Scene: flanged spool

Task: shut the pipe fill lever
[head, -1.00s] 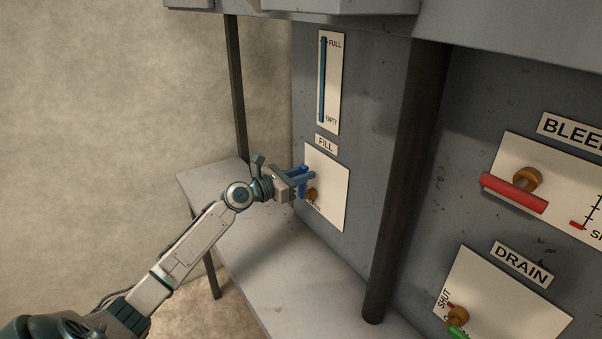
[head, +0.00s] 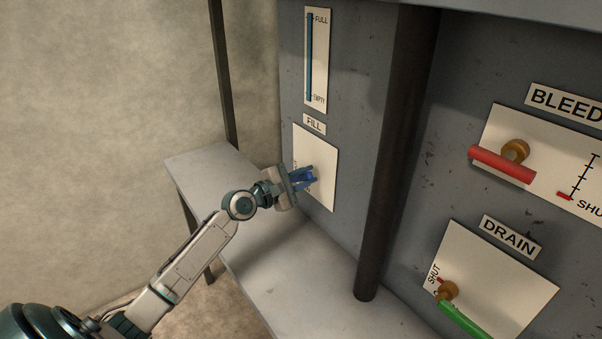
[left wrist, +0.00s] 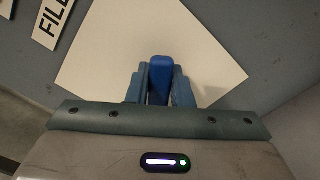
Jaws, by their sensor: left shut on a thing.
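The blue fill lever (head: 309,175) is on the white plate under the FILL label at the left of the grey panel. My left gripper (head: 303,180) is shut on this lever. In the left wrist view, the bright blue lever (left wrist: 159,82) sits between the two darker blue fingers of my left gripper (left wrist: 160,90). The lever's pivot is hidden behind the gripper. The marks on the fill plate (head: 322,192) are mostly covered, so the lever's exact setting cannot be read. My right gripper is not in view.
A dark vertical pipe (head: 398,160) stands right of the fill plate. Further right are the red bleed lever (head: 503,165) and the green drain lever (head: 463,322). A grey ledge (head: 290,275) runs below the panel. A level gauge (head: 316,60) is above FILL.

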